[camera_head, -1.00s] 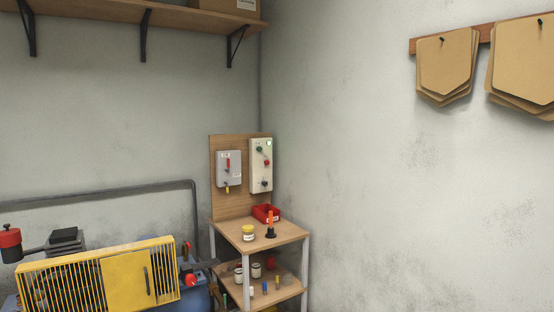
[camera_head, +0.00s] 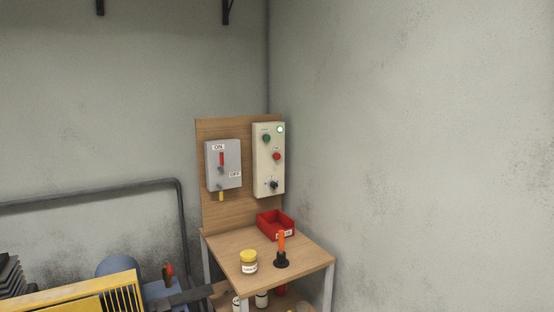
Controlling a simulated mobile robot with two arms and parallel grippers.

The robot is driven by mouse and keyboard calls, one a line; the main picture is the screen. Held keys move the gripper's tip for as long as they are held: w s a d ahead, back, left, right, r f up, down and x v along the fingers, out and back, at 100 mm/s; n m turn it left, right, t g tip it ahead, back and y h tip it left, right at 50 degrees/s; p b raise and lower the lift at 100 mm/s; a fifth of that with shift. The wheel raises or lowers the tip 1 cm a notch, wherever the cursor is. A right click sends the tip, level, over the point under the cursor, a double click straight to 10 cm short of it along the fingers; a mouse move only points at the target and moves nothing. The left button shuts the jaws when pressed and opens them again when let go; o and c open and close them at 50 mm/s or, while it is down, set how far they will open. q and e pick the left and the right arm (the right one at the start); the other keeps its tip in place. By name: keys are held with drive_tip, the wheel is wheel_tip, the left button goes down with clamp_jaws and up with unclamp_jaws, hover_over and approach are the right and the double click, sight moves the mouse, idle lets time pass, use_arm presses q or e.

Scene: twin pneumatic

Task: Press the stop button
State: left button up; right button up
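A pale control box (camera_head: 268,160) is mounted on the upright wooden board (camera_head: 225,127) in the corner. On it are a green button (camera_head: 266,138), a red button (camera_head: 277,156) below it, which looks like the stop button, and a dark rotary knob (camera_head: 274,184) at the bottom. A green lamp (camera_head: 281,129) at its top right glows. The button labels are too small to read. Neither of my grippers is in view.
A grey switch box (camera_head: 223,165) with a red lever and ON and OFF labels sits left of the control box. A wooden stand (camera_head: 235,243) below holds a red bin (camera_head: 275,224), a yellow-lidded jar (camera_head: 248,262) and an orange-handled tool (camera_head: 281,247). Yellow-guarded machinery (camera_head: 75,300) stands lower left.

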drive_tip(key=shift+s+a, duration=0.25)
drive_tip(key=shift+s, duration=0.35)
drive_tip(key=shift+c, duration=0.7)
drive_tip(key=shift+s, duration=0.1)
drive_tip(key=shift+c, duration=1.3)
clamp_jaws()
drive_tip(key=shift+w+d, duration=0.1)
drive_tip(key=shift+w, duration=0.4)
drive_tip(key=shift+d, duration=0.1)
